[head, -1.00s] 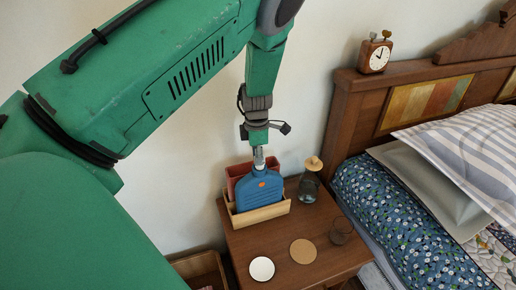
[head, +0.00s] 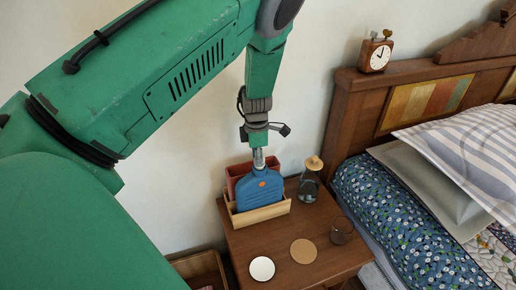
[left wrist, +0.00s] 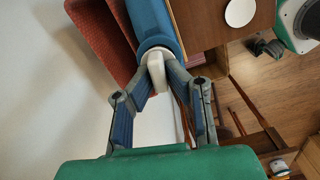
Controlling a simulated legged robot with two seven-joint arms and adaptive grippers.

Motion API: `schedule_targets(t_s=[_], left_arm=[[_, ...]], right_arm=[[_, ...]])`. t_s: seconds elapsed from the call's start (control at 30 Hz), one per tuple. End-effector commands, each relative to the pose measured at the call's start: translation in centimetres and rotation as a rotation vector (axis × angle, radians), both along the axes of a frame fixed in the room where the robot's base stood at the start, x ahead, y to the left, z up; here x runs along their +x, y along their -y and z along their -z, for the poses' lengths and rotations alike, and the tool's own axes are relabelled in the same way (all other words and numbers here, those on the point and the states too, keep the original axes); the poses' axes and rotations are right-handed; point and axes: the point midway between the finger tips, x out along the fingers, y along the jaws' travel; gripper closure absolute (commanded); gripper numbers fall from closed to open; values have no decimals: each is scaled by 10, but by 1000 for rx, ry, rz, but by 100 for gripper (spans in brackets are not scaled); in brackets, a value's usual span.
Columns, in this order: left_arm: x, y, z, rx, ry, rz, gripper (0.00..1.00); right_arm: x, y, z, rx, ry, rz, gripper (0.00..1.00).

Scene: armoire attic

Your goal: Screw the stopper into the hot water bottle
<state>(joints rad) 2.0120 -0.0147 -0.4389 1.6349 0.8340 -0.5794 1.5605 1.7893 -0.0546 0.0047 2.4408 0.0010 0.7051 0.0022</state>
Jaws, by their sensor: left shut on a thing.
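The blue hot water bottle (head: 258,192) stands upright in a light wooden holder (head: 262,214) on the nightstand, with an orange mark on its front. My left gripper (head: 259,158) points down right above the bottle's neck. In the left wrist view my left gripper (left wrist: 160,78) is shut on the pale stopper (left wrist: 156,66), which sits at the mouth of the blue bottle (left wrist: 150,22). The stopper is in line with the neck and appears to touch it. How deep it sits in the neck is hidden. My right gripper is not in view.
A glass carafe (head: 309,187) and a glass tumbler (head: 342,231) stand to the right. A white disc (head: 262,268) and a cork coaster (head: 303,251) lie on the nightstand (head: 280,240). The bed (head: 390,215) is at right.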

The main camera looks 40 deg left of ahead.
Motion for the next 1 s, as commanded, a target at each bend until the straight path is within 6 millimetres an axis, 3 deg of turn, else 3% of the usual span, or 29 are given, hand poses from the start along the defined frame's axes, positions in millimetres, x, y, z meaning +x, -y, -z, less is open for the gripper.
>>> schedule_targets(t_s=[0.3, 0.33, 0.37, 0.57, 1.0], left_arm=[[0, 0, 4, 0, 0, 0, 100], [0, 0, 4, 0, 0, 0, 96], [0, 0, 4, 0, 0, 0, 100], [0, -1, 3, -1, 0, 25, 100], [-1, 0, 3, -2, 1, 769, 100]], right_arm=[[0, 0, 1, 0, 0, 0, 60], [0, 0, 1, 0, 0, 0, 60], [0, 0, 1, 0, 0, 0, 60], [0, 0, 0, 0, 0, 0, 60], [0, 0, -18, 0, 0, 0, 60]])
